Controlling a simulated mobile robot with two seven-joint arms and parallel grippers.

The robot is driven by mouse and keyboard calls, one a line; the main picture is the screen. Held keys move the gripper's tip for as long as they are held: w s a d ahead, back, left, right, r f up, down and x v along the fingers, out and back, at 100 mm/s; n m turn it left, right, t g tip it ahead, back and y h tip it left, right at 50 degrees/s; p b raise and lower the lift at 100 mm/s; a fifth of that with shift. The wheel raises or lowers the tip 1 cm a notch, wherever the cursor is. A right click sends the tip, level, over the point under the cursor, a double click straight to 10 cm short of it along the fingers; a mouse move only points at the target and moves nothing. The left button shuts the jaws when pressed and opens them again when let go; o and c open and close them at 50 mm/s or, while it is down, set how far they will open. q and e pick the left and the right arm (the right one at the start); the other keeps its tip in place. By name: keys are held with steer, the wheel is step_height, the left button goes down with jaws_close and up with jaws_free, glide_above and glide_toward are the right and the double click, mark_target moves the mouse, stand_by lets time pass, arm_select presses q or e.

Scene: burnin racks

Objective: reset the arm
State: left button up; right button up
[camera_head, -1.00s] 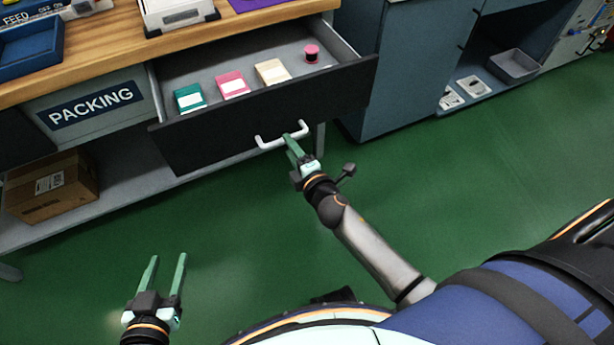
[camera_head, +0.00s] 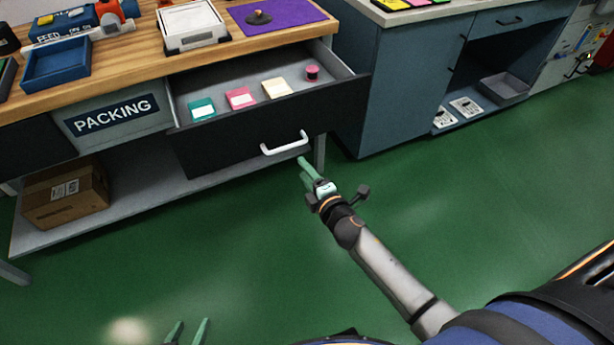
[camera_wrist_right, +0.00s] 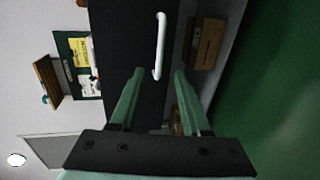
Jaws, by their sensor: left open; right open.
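My right gripper (camera_head: 309,172) is open and empty, just below and to the right of the white handle (camera_head: 284,144) of the dark drawer (camera_head: 225,147). The drawer is pulled out. In the right wrist view the handle (camera_wrist_right: 160,46) lies beyond the open fingertips (camera_wrist_right: 158,74), apart from them. My left gripper (camera_head: 188,330) shows only its two spread finger tips at the bottom edge of the head view; it is open, with nothing between the tips.
The drawer holds a green packet (camera_head: 202,109), a pink packet (camera_head: 240,97), a cream packet (camera_head: 277,88) and a pink spool (camera_head: 312,73). A cardboard box (camera_head: 65,194) sits on the lower shelf. A blue cabinet (camera_head: 400,85) stands right. Green floor in front is clear.

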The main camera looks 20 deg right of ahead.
steer(key=shift+s, duration=0.1)
stand_by(0.5)
steer(key=s+a+f+m+g+y, duration=0.1)
steer(key=s+a+f+m+g, duration=0.1)
steer(key=s+m, duration=0.45)
steer(key=s+a+f+m+g+y, duration=0.15)
steer(key=s+m, duration=0.25)
steer(key=s, duration=0.5)
steer(key=s+a+f+m+g, duration=0.25)
steer(key=s+m, duration=0.25)
steer(key=s, duration=0.3)
arm_select(q)
step_height(320, 180, up, 14)
steer(key=s+a+p, duration=0.1)
steer(key=a+p, duration=0.1)
steer(key=p, duration=1.6)
steer(key=shift+a+n+y, duration=0.3)
steer(key=shift+a+y, duration=0.05)
steer(key=shift+y, duration=0.05)
arm_select(e)
step_height(320, 180, up, 14)
steer(key=s+d+m, duration=0.1)
steer(key=d, duration=0.1)
steer(key=shift+s+h, duration=0.2)
steer(key=shift+h, duration=0.25)
arm_select(q)
steer(key=shift+s+f, duration=0.1)
steer(key=shift+s, duration=0.05)
arm_select(e)
steer(key=shift+d, duration=0.1)
